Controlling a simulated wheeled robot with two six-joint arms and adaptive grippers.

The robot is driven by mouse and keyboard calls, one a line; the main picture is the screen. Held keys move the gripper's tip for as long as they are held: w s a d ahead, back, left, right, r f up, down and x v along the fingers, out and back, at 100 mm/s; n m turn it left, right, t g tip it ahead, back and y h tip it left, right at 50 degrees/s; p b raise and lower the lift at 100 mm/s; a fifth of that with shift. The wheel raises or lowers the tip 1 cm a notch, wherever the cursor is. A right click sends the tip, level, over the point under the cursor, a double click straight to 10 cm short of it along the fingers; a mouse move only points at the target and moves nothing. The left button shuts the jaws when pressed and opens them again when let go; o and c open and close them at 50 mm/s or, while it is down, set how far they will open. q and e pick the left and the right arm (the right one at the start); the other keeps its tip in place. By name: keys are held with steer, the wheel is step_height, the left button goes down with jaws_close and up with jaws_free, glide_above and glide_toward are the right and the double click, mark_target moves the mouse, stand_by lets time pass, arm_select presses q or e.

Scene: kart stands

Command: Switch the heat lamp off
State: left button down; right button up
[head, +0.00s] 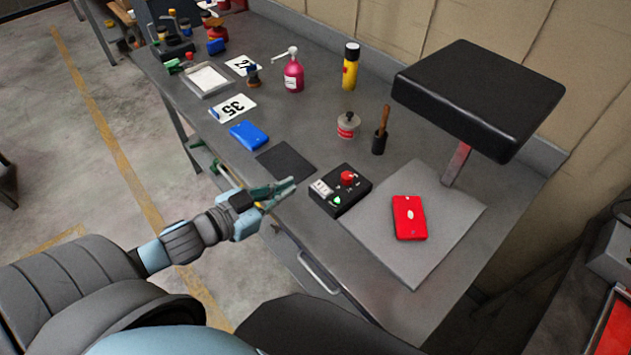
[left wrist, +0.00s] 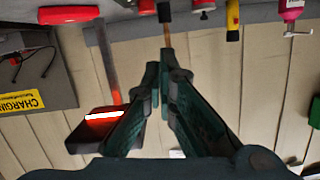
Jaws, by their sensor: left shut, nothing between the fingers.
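The heat lamp (head: 480,95) has a wide black head on a red post at the right of the bench. In the left wrist view, which is upside down, a bright bar glows under its head (left wrist: 100,125). The black control box (head: 352,197) has a red knob (head: 347,178), a green lit spot (head: 337,201) and a small white plate (head: 321,187). My left gripper (head: 291,183) is shut and empty, just left of the control box and apart from it. Its shut fingers (left wrist: 160,75) fill the wrist view's middle. My right gripper is out of view.
A red case (head: 409,217) lies on the grey mat (head: 376,237) under the lamp. A brush in a black cup (head: 379,143), a tin (head: 347,127) and a yellow can (head: 350,70) stand behind the box. A dark pad (head: 286,162) and blue case (head: 249,135) lie left.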

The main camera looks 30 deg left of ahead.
arm_select(q)
steer(key=b, duration=0.9)
glide_above(316, 193)
steer(key=f, duration=0.2)
steer(key=shift+d+f, duration=0.3)
steer(key=shift+f, duration=0.1)
step_height(316, 193, down, 3)
steer(key=shift+a+r+b, duration=0.15)
steer(key=shift+b, duration=0.4)
steer(key=shift+s+a+f, duration=0.1)
steer(key=shift+a+f, duration=0.05)
steer(key=shift+f, duration=0.35)
